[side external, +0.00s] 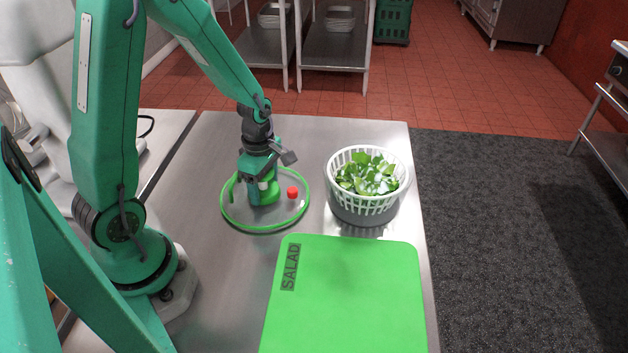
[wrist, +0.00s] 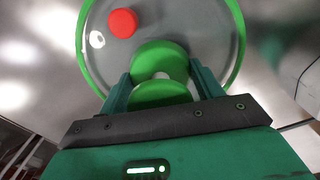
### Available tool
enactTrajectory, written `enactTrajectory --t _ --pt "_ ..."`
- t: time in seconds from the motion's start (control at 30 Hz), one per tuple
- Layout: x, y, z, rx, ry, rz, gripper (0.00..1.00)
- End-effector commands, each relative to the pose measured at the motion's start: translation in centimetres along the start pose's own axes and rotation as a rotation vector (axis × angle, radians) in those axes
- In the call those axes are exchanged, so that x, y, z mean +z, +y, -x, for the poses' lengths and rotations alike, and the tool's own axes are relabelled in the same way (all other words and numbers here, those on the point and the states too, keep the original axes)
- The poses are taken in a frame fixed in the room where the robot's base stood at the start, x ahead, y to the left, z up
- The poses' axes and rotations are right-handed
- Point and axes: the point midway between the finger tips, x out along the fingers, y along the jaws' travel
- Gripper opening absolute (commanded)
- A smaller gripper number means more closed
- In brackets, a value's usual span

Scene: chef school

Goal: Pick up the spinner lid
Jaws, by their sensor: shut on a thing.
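The spinner lid (side external: 231,217) is a clear disc with a green rim, a green knob in the middle and a red button to one side. It lies at or close to the steel table top, left of the salad basket; I cannot tell whether it is lifted. My gripper (side external: 264,189) points down at the lid and is shut on its green knob. In the wrist view, the two fingers of my gripper (wrist: 158,88) stand on either side of the knob, and the lid's rim (wrist: 240,40) and red button (wrist: 122,23) show beyond it.
A white basket (side external: 343,200) of green leaves sits in a grey bowl (side external: 362,213) to the right of the lid, near the table's right edge. A green cutting board (side external: 350,300) marked SALAD lies in front. Bare steel table (side external: 225,285) lies left of the board.

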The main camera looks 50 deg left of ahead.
Motion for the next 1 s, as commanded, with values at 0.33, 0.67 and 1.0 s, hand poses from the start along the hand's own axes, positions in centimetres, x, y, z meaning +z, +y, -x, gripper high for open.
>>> enactTrajectory --t 0.33,0.67,1.0 --pt "0.0 0.1 2.0 0.004 -0.001 0.000 0.34" --pt "1.5 -1.3 5.2 0.004 -0.001 -0.006 0.34" --pt "5.4 -5.2 8.5 0.004 -0.002 -0.006 0.34"
